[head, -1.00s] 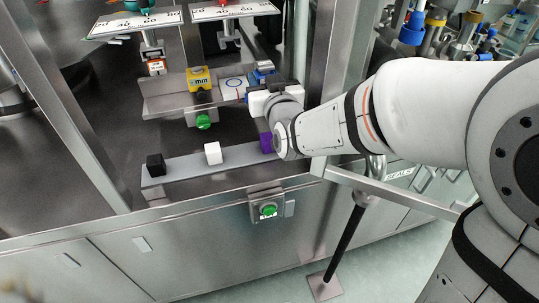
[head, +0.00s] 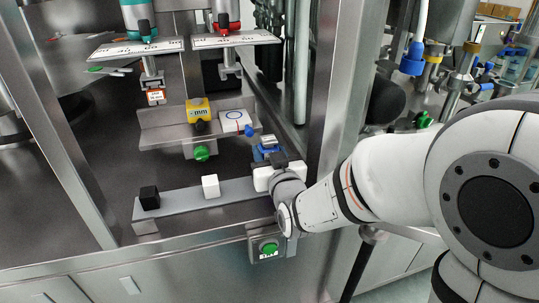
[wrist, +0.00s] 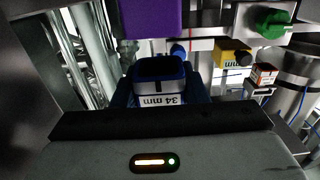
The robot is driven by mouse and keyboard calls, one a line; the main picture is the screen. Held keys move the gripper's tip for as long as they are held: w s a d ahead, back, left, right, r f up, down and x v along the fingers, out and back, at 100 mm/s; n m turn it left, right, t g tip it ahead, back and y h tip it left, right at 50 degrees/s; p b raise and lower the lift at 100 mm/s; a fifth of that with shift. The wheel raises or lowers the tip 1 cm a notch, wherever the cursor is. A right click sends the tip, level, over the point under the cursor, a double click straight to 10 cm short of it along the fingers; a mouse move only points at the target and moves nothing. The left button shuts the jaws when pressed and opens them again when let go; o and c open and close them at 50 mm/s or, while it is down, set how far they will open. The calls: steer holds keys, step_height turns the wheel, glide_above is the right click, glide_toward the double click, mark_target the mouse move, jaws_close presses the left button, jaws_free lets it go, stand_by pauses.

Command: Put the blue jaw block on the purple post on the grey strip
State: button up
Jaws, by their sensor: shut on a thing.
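The blue jaw block (head: 267,150) is held in my gripper (head: 272,166), above the right end of the grey strip (head: 180,205). In the wrist view the blue jaw block (wrist: 160,78) shows a dark top and a "34 mm" label, close in front of my gripper. The purple post (wrist: 153,18) stands at the top of the wrist view, apart from the block in the picture. In the head view my gripper and wrist hide the purple post. Whether block and post touch cannot be told.
A white cube (head: 211,186) and a black cube (head: 149,197) stand on the strip to the left. Behind is a shelf with a yellow block (head: 198,110) and a circle-marked plate (head: 235,122). A metal frame upright (head: 335,90) stands close right of my gripper.

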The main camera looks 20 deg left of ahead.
steer(key=shift+f+b, duration=0.35)
steer(key=shift+b, duration=0.1)
steer(key=shift+f+b, duration=0.3)
steer(key=shift+b, duration=0.2)
steer(key=o, duration=1.1)
steer(key=shift+o, duration=0.2)
steer(key=shift+r, duration=0.15)
